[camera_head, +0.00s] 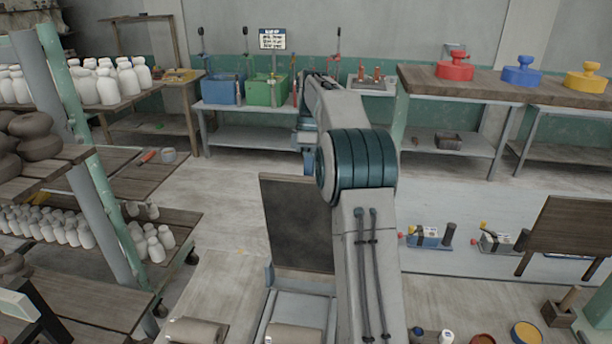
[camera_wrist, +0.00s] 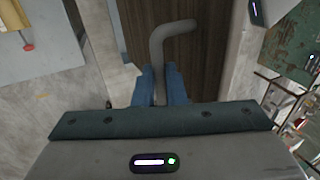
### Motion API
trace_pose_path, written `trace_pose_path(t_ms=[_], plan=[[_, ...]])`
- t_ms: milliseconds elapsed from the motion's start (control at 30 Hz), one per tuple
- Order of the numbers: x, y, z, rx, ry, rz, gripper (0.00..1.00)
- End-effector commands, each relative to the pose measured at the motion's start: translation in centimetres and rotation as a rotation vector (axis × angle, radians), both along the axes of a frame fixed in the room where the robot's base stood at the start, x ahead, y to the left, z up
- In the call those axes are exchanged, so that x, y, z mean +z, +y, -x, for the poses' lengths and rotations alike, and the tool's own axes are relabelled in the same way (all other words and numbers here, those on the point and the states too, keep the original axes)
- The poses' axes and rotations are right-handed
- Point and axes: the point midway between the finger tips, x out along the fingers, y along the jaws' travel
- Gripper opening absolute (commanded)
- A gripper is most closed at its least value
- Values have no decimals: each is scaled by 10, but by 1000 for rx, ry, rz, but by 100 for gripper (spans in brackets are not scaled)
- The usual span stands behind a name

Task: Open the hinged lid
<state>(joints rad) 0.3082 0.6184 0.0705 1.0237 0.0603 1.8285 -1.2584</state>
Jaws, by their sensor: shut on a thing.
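The hinged lid (camera_head: 292,225) is a dark brown panel in a thin frame. In the head view it stands about upright at the back of a pale grey box (camera_head: 303,305). In the wrist view its wood-grained face (camera_wrist: 190,58) fills the middle. A grey bent bar handle (camera_wrist: 175,30) crosses in front of that face. My gripper (camera_wrist: 162,75) is shut on the handle, with its blue fingers on either side of the bar. In the head view my arm covers the lid's right side, and I cannot make out the gripper there.
A rack with white bottles (camera_head: 107,85) stands at the left. Blue (camera_head: 222,88) and green (camera_head: 267,90) bins stand on a back table. A bench (camera_head: 500,88) with red, blue and yellow knobbed things is at the right. Floor left of the lid (camera_head: 225,210) is clear.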

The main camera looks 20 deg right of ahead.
Motion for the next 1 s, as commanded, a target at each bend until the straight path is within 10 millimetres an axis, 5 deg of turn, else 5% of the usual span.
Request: trace_pose_path(t_ms=[467, 500, 567, 1000], plan=[[-8, -3, -1, -1, 16, -9, 0], [-8, -2, -1, -1, 16, -8, 22], [-7, -2, -1, -1, 15, -9, 33], [-3, -2, -1, 0, 8, -6, 33]])
